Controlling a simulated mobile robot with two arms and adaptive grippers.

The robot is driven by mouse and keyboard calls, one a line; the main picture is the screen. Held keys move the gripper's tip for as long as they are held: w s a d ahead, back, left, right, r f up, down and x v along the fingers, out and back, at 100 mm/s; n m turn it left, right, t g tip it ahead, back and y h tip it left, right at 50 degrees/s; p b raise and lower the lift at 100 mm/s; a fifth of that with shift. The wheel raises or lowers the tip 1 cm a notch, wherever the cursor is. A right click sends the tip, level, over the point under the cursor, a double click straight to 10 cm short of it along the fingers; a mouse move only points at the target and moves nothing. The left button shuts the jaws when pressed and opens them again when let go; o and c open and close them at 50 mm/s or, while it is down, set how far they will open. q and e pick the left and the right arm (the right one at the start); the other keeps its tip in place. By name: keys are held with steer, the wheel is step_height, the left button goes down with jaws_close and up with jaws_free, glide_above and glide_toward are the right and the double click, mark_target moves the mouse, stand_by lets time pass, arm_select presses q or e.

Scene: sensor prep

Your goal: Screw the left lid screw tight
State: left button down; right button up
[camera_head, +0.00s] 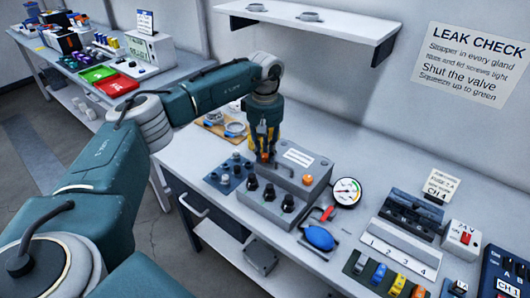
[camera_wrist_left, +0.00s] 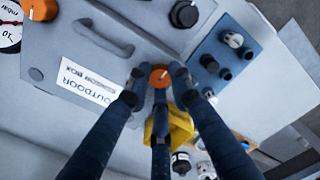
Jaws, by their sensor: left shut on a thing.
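The grey box (camera_head: 283,213) stands on the workbench with its lid (camera_head: 318,163) on, bearing a white label and a handle. The left lid screw (camera_wrist_left: 160,76) is an orange knob with a pale mark on top; in the wrist view it sits between my fingertips. My left gripper (camera_head: 264,160) points down at the lid's left side; it also shows in the wrist view (camera_wrist_left: 158,80), shut on this screw. In the head view the fingers mostly hide it. The other orange lid screw (camera_head: 308,180) sits at the lid's right side. My right gripper is not in view.
Black glands (camera_head: 288,203) line the box front. A blue mat (camera_head: 225,186) with small stoppers lies left of it. A pressure gauge (camera_head: 346,190), red valve (camera_head: 327,213) and blue squeeze bulb (camera_head: 318,237) lie right. A wall shelf (camera_head: 340,22) hangs above.

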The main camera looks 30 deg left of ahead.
mark_target(265, 155)
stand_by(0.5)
arm_select(q)
steer(key=c, duration=1.5)
jaws_free()
steer(key=shift+c, duration=0.2)
step_height(265, 155, up, 12)
